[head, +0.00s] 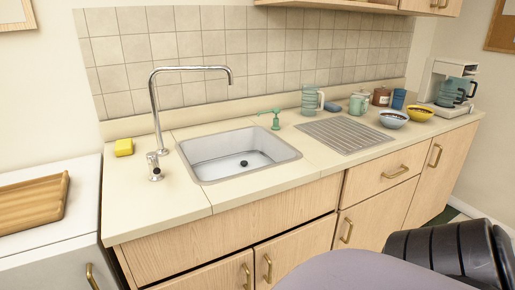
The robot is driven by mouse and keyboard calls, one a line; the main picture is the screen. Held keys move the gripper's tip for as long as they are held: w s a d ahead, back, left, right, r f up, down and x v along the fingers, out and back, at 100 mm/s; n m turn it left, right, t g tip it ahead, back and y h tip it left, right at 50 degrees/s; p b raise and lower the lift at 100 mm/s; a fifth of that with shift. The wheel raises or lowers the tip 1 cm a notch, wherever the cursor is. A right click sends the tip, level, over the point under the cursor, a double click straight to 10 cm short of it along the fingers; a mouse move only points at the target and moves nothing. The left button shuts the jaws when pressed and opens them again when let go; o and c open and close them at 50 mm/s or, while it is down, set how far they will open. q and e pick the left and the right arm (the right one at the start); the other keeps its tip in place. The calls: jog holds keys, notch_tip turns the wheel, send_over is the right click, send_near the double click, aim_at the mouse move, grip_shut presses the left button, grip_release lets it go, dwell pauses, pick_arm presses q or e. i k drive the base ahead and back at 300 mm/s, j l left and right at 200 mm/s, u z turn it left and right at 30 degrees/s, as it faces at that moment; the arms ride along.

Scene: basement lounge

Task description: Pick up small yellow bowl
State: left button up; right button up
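In the head view, a small yellow bowl (420,114) sits on the counter at the right, in front of the coffee maker. Its inside looks dark, but I cannot tell what it holds. A pale grey-blue bowl (393,121) stands close to its left, also dark inside. Neither of my grippers shows in this view. A dark ribbed part of my own body and a pale rounded surface fill the lower right corner, well below the bowls.
Beside the bowls stand a white coffee maker (445,83), a blue cup (398,99), a brown jar (381,97) and a green mug (357,105). A ribbed drainboard (346,135), a sink (240,160) and a tall faucet (154,115) lie leftward. The front counter strip is clear.

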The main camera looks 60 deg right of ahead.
aim_at(417, 114)
jog(key=z, duration=2.85)
jog(key=i+l+z, duration=0.25)
jog(key=i, duration=0.15)
jog(key=i+l+z, duration=0.1)
jog(key=i+z, duration=0.15)
jog(key=i, duration=0.2)
jog(key=i+z, duration=0.35)
jog(key=i, duration=0.75)
